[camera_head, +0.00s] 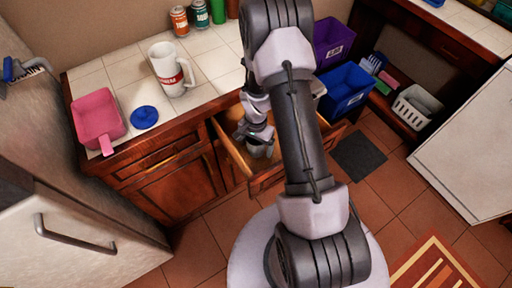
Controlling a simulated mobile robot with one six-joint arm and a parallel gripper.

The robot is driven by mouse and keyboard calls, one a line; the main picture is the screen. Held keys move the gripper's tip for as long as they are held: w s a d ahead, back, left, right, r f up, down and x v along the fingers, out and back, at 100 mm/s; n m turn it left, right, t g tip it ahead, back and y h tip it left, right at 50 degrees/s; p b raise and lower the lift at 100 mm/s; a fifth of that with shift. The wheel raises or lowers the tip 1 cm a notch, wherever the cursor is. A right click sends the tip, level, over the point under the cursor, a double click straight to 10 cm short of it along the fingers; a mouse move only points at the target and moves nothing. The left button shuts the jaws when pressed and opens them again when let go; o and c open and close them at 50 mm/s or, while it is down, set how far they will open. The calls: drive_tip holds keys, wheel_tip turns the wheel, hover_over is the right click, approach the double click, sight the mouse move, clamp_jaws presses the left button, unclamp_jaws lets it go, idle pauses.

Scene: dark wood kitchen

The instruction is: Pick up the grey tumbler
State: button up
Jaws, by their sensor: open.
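My gripper (257,141) is down in the open wooden drawer (233,152), pointing downward, and its jaws are open. A small pale grey shape (262,151) shows at the fingertips inside the drawer. It may be the grey tumbler, but it is small and partly hidden by my gripper, so I cannot tell whether it lies between the fingers or beside them. My arm hides the right part of the drawer.
On the tiled counter (213,62) stand a white mug with a red band (170,70), a pink pan (97,118), a blue disc (144,117) and cans (179,20). A purple bin (331,40), blue bin (345,88) and white basket (416,107) are at right.

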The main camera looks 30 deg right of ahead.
drive_tip(key=shift+r, duration=0.15)
drive_tip(key=c, duration=1.4)
